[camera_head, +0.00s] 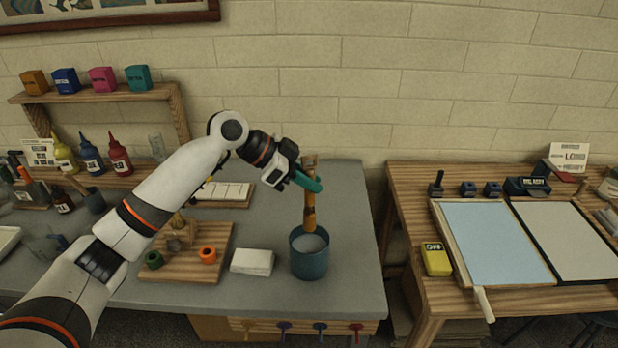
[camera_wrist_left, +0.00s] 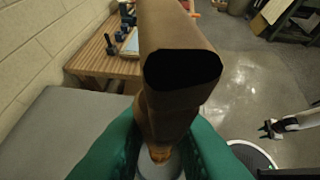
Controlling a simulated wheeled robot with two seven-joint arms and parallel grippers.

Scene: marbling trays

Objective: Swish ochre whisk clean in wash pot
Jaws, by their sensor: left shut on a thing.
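My left gripper (camera_head: 304,182), with green fingers, is shut on the ochre whisk (camera_head: 310,216) and holds it roughly upright. The whisk has a brown handle and an orange-ochre lower part. In the left wrist view the whisk (camera_wrist_left: 178,60) stands between the green fingers (camera_wrist_left: 155,150), its handle's dark end towards the camera. The blue-grey wash pot (camera_head: 309,264) stands on the grey table below it, with pale liquid inside. The whisk's lower end shows at the pot's mouth; I cannot tell whether it touches the liquid. My right gripper (camera_wrist_left: 268,129) appears small in the left wrist view, its jaws unclear.
A white block (camera_head: 252,262) lies just left of the pot. A wooden board (camera_head: 190,266) with green and orange rings is farther left. The grey table (camera_head: 350,240) is clear right of the pot. A wooden table with a pale blue tray (camera_head: 495,243) stands beyond a gap.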

